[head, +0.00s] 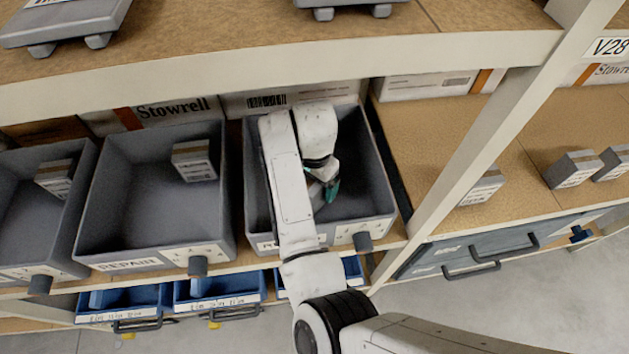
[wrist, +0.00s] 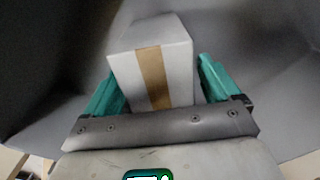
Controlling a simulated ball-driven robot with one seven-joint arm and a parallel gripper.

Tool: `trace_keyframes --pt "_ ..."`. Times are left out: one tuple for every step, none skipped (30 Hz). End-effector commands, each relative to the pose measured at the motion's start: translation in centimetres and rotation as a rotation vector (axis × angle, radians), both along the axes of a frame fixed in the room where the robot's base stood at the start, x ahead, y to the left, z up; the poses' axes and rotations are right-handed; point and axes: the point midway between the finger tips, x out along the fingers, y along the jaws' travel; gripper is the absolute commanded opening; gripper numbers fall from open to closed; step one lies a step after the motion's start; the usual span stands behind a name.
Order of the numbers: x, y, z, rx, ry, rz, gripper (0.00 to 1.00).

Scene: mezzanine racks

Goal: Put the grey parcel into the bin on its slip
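The grey parcel (wrist: 178,75), a pale box with a brown tape strip, is in the wrist view between the teal fingers of my gripper (wrist: 158,67). The fingers are spread; a narrow gap shows on the parcel's right, while its left side overlaps the left finger. Grey bin walls surround them. In the head view my gripper (head: 330,188) is down inside the right grey bin (head: 376,196), whose label is partly covered by my arm. The parcel is hidden there. No slip on the parcel is readable.
The middle grey bin (head: 112,215), labelled REPAIR, holds another parcel (head: 194,160), as does the left bin (head: 18,215). A shelf edge (head: 300,65) runs above the bins. A rack post (head: 480,140) stands right. Blue bins (head: 220,290) sit below.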

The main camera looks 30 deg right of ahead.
Motion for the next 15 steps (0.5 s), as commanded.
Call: trace_keyframes --pt "0.0 0.0 0.0 0.000 0.000 0.000 0.92" --pt "0.0 0.0 0.0 0.000 0.000 0.000 0.92" --pt "0.0 0.0 0.0 0.000 0.000 0.000 0.92" --pt "0.0 0.0 0.0 0.000 0.000 0.000 0.92" --pt "0.0 0.0 0.0 0.000 0.000 0.000 0.92" --pt "0.0 0.0 0.0 0.000 0.000 0.000 0.92" --pt "0.0 0.0 0.1 0.000 -0.001 0.000 0.92" --pt "0.0 0.0 0.2 0.000 -0.001 0.000 0.92" --pt "0.0 0.0 0.4 0.000 -0.001 0.000 0.92" --pt "0.0 0.0 0.6 0.001 -0.002 0.000 0.92" --pt "0.1 0.0 0.8 0.001 -0.002 0.000 0.92" --pt "0.1 0.0 1.3 0.000 -0.002 0.000 0.92" --pt "0.1 0.0 1.7 0.000 -0.003 0.000 0.92" --pt "0.1 0.0 2.2 0.000 -0.003 -0.001 0.92" --pt "0.1 0.0 2.9 0.000 -0.004 -0.001 0.92"
